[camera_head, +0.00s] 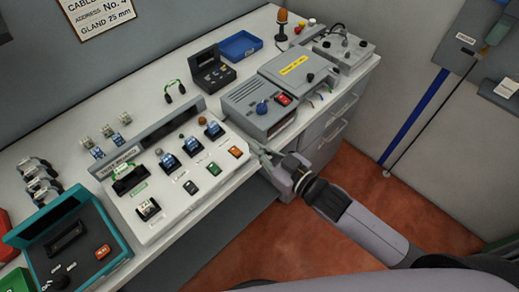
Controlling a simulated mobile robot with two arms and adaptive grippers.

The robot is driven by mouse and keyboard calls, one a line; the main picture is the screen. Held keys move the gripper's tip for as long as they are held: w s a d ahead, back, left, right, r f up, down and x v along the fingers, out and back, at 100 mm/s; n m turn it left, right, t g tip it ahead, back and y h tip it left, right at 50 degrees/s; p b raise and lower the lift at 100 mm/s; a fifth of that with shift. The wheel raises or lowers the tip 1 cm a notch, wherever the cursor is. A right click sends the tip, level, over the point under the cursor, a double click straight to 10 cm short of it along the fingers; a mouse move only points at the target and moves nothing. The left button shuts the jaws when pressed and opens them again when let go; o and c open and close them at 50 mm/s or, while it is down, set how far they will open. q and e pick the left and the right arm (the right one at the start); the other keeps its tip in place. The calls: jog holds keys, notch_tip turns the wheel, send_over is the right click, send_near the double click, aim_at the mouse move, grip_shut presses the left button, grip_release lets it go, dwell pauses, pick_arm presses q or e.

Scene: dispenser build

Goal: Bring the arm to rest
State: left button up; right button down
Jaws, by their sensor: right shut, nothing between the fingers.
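My right arm comes in from the lower right of the head view and reaches to the front edge of the bench (208,200). My right gripper (264,158) is shut and holds nothing. It is at the bench's front edge, beside the right end of the white sloped test board (170,200) and in front of the grey control box (262,115). I cannot tell whether its fingertips touch either. My left gripper is not in view.
A teal open box (115,252) stands at the front left. A blue tray (240,46) and an open dark case (212,70) are at the back. An orange beacon (282,20) stands near the far end. Red floor (345,185) is open right of the bench.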

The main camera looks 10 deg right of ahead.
jog(key=shift+s+d+r, duration=0.15)
jog(key=shift+s, duration=0.1)
dwell(0.4)
jog(key=d+f+m+g+h+b, duration=0.1)
jog(key=d+f+h, duration=0.25)
jog(key=f, duration=0.75)
jog(key=d+f+m+g+h+b, duration=0.15)
jog(key=d+f, duration=0.35)
jog(key=f, duration=0.5)
jog(key=s+d+f+m+g+h, duration=0.1)
jog(key=s+d+f, duration=0.25)
jog(key=f, duration=0.45)
jog(key=s+d+f+g+h, duration=0.2)
jog(key=s+f, duration=0.2)
jog(key=f, duration=0.5)
jog(key=s+d+f+g+b, duration=0.1)
jog(key=s+f+g, duration=0.1)
jog(key=s+f, duration=0.4)
jog(key=s+f+m+g+h, duration=0.1)
jog(key=s+f, duration=0.5)
jog(key=s, duration=0.8)
jog(key=s+d+f+g+b, duration=0.1)
jog(key=s+f+g, duration=0.3)
jog(key=s, duration=0.6)
notch_tip(320, 180, down, 3)
jog(key=shift+s+d+r+h+b, duration=0.2)
jog(key=shift+s+d+h+b, duration=0.1)
jog(key=shift+d+h+b, duration=0.1)
